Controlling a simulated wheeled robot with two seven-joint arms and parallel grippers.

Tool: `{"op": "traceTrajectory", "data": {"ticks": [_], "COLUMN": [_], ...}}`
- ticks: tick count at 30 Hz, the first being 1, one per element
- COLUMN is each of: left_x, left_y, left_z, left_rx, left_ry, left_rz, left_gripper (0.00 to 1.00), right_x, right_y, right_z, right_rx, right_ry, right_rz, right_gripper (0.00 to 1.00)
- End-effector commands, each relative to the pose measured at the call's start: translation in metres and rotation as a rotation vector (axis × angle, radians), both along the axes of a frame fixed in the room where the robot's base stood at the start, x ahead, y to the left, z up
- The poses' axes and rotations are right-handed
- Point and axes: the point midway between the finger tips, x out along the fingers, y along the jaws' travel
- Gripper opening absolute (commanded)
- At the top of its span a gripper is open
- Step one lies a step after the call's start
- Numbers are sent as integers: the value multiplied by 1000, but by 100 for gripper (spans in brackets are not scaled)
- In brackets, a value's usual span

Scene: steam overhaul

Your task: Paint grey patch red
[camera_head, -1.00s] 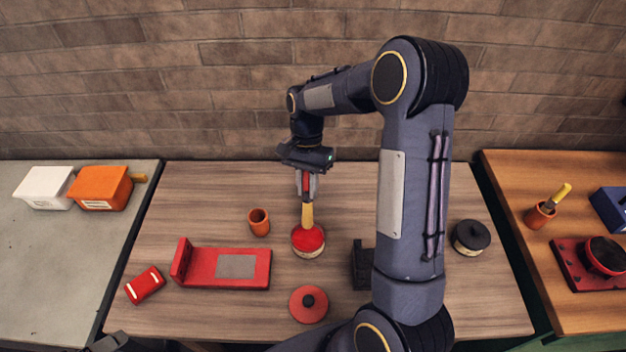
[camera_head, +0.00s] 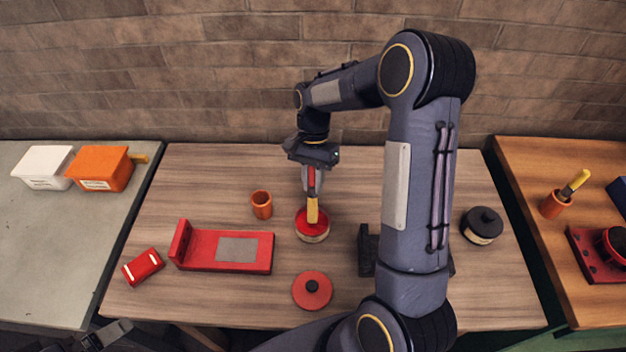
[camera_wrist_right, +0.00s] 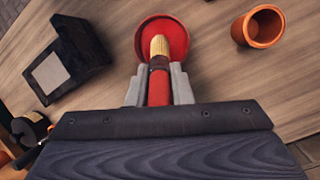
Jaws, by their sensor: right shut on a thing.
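My right gripper (camera_head: 311,187) is shut on a brush with a red handle and yellow bristles (camera_head: 312,211). The brush points down over the open pot of red paint (camera_head: 312,232); its tip seems to be at or in the paint. The wrist view shows the brush (camera_wrist_right: 159,75) overlapping the red paint (camera_wrist_right: 162,35). A red L-shaped bracket (camera_head: 195,252) lies left of the pot with a grey patch (camera_head: 237,249) on its flat face. My left gripper (camera_head: 105,336) shows partly at the lower left edge, away from these things; its jaws are unclear.
A red lid (camera_head: 312,291) lies in front of the pot, an orange cup (camera_head: 261,205) behind left. A black bracket (camera_wrist_right: 75,50) with a grey patch stands right of the pot, partly behind my arm. A black lidded pot (camera_head: 482,226) is further right; a red block (camera_head: 143,267) lies left.

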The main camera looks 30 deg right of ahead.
Motion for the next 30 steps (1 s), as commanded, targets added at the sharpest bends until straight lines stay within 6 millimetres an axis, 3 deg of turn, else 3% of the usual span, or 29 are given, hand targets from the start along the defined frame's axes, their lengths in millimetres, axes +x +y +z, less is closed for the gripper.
{"op": "traceTrajectory", "data": {"ticks": [30], "left_x": [0], "left_y": [0], "left_z": [-5], "left_rx": [0], "left_ry": [0], "left_rz": [0], "left_gripper": [100], "right_x": [0], "right_y": [0], "right_z": [-7], "right_rx": [0], "right_ry": [0], "right_rz": [0], "right_gripper": [0]}}
